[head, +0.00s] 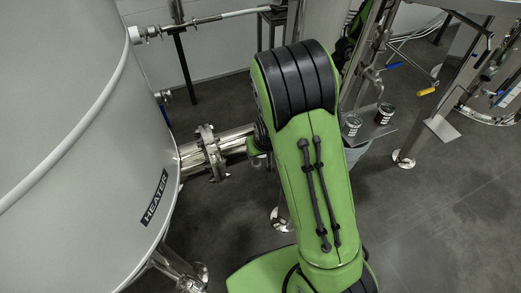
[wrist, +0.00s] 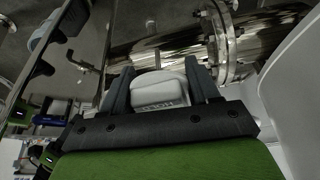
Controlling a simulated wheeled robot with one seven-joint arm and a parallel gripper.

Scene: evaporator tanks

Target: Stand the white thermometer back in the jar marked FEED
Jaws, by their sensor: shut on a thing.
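My gripper is hidden behind my green arm in the head view.
A large tank marked HEATER (head: 105,150) fills the left of the head view. A flanged steel pipe (head: 212,152) runs from it toward my arm and also shows close beyond the fingers in the wrist view (wrist: 218,45). A steel frame with a yellow-handled valve (head: 427,91) stands right.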

